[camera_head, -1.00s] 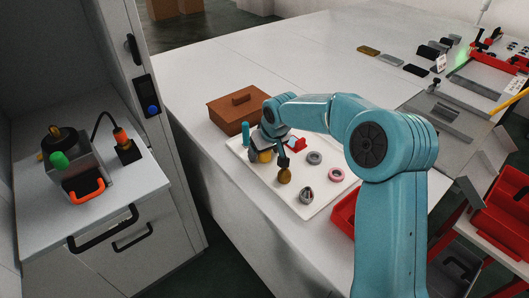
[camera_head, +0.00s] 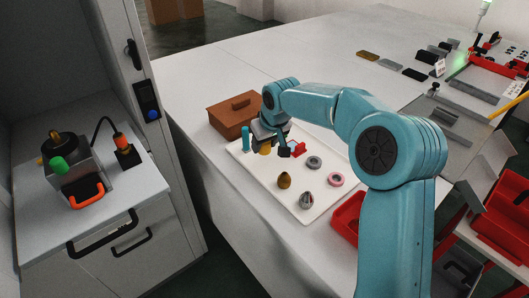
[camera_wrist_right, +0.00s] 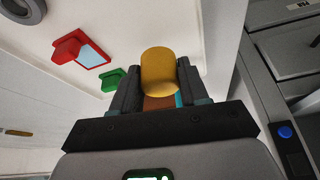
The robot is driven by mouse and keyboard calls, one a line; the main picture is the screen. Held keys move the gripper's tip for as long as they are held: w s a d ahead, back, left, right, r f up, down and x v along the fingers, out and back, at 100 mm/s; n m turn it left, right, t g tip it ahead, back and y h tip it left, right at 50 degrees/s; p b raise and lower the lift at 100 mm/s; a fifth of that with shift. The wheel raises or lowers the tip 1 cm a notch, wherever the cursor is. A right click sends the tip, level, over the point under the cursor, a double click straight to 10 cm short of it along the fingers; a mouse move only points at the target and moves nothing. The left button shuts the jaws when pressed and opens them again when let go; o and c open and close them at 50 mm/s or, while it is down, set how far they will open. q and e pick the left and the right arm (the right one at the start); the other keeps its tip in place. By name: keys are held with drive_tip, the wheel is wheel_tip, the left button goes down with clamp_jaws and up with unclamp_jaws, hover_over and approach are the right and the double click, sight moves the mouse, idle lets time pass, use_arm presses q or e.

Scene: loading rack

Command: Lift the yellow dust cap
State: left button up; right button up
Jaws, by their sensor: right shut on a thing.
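The yellow dust cap (camera_wrist_right: 159,70) shows in the right wrist view as a short yellow cylinder between the two dark fingers. My right gripper (camera_wrist_right: 155,88) is shut on it. In the head view the cap (camera_head: 265,151) is a small yellow patch under my right wrist, over the back left part of the white tray (camera_head: 256,171). My right gripper (camera_head: 272,147) is partly hidden there by its own wrist. I cannot tell whether the cap touches the tray. My left gripper is not in view.
Close by are a teal cylinder (camera_head: 245,137), a red part (camera_head: 299,149), a grey ring (camera_head: 314,162), a pink ring (camera_head: 336,179), a brass plug (camera_head: 284,180) and a grey cone (camera_head: 306,200). A brown lidded box (camera_head: 230,121) stands behind the tray.

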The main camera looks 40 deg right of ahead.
wheel_tip(320, 180, up, 18)
drive_tip(key=p, duration=0.5)
drive_tip(key=shift+r, duration=0.15)
